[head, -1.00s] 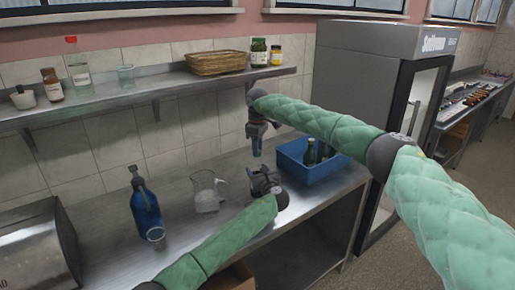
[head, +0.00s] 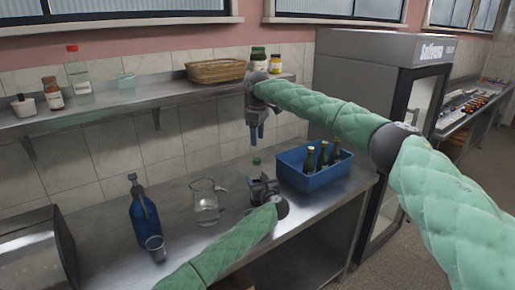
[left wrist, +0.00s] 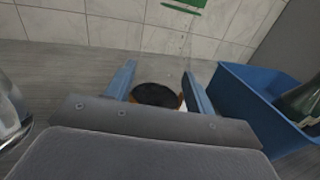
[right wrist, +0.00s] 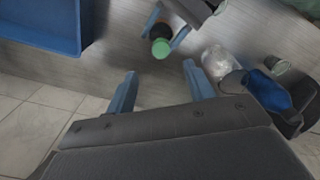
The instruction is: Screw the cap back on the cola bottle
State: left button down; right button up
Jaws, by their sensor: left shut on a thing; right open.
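The cola bottle stands between my left gripper's fingers, mostly hidden by them in the head view. Its dark body shows in the left wrist view (left wrist: 157,95) and from above in the right wrist view (right wrist: 160,31). My left gripper (head: 263,184) is shut around it. The green cap (head: 256,161) sits at the top of the bottle; it also shows in the right wrist view (right wrist: 161,49). I cannot tell how tightly it is seated. My right gripper (head: 256,140) is open and empty, pointing down just above the cap, apart from it.
A blue crate (head: 315,181) with several green bottles stands to the right. A glass pitcher (head: 206,206), a blue siphon bottle (head: 144,217) and a glass (head: 156,247) stand to the left. A wall shelf (head: 150,106) with jars and a basket (head: 215,71) runs behind.

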jog(key=shift+r, duration=1.75)
pick_arm(q)
jog(key=shift+c, duration=2.2)
grip_release()
pick_arm(e)
jog(key=shift+f, duration=0.1)
pick_arm(q)
jog(key=b+v, duration=0.2)
jog(key=v, duration=0.5)
jog(key=shift+s+b, duration=0.35)
jog(key=shift+b, duration=0.05)
pick_arm(e)
jog(key=shift+f, duration=1.3)
pick_arm(q)
jog(key=shift+d+f, duration=0.15)
pick_arm(e)
jog(key=shift+f, duration=0.1)
